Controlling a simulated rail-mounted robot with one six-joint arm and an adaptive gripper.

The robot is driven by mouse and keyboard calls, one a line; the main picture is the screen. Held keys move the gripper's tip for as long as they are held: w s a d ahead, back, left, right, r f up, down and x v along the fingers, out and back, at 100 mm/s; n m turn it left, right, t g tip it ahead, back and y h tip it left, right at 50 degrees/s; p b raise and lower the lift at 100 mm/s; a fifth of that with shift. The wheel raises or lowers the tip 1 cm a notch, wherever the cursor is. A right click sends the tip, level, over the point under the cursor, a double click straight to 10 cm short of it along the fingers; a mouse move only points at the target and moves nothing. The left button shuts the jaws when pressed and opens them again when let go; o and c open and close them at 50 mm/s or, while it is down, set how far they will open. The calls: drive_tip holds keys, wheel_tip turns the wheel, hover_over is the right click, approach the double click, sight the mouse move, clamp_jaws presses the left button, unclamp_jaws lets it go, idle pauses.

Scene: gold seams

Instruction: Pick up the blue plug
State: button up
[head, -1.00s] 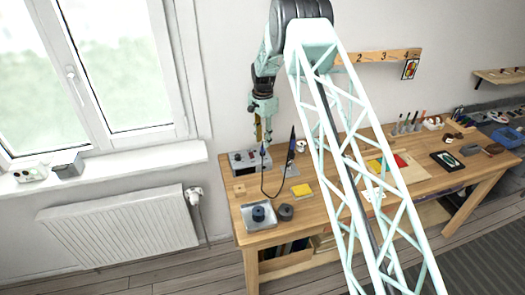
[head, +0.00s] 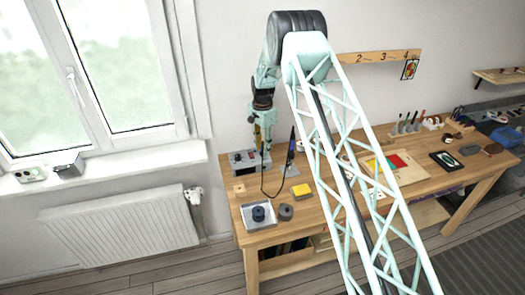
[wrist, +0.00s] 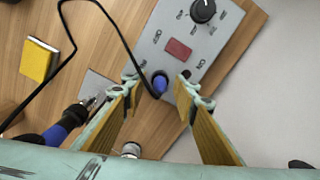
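The blue plug (wrist: 159,82) shows in the wrist view at the edge of a grey control box (wrist: 178,50), with a black cable running from it. It appears to stand in the box; its lower end is hidden. My gripper (wrist: 160,79) is open, with one fingertip on each side of the plug and visible gaps between. In the head view my gripper (head: 262,142) points down over the box (head: 247,162) at the bench's back left. The plug is too small there to make out clearly.
A soldering iron with a blue grip (wrist: 60,130) stands in its holder close beside my gripper. A yellow sponge (wrist: 47,53) lies nearby. A metal tray with a dark spool (head: 259,214) is at the bench's front left. The black cable loops over the bench.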

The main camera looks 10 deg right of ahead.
drive_tip(key=shift+c, duration=0.2)
drive_tip(key=c, duration=0.8)
drive_tip(key=shift+r, duration=0.15)
drive_tip(key=shift+r+b, duration=0.4)
drive_tip(key=shift+r, duration=1.15)
drive_tip(key=shift+s+r, duration=0.1)
drive_tip(key=shift+s, duration=0.05)
drive_tip(key=s, duration=0.5)
drive_tip(key=s+r+b, duration=0.1)
drive_tip(key=s, duration=0.4)
drive_tip(key=s+b, duration=0.1)
drive_tip(key=s, duration=0.4)
drive_tip(key=shift+s+r, duration=0.2)
drive_tip(key=shift+s, duration=0.15)
drive_tip(key=shift+r, duration=0.2)
drive_tip(key=shift+r, duration=0.25)
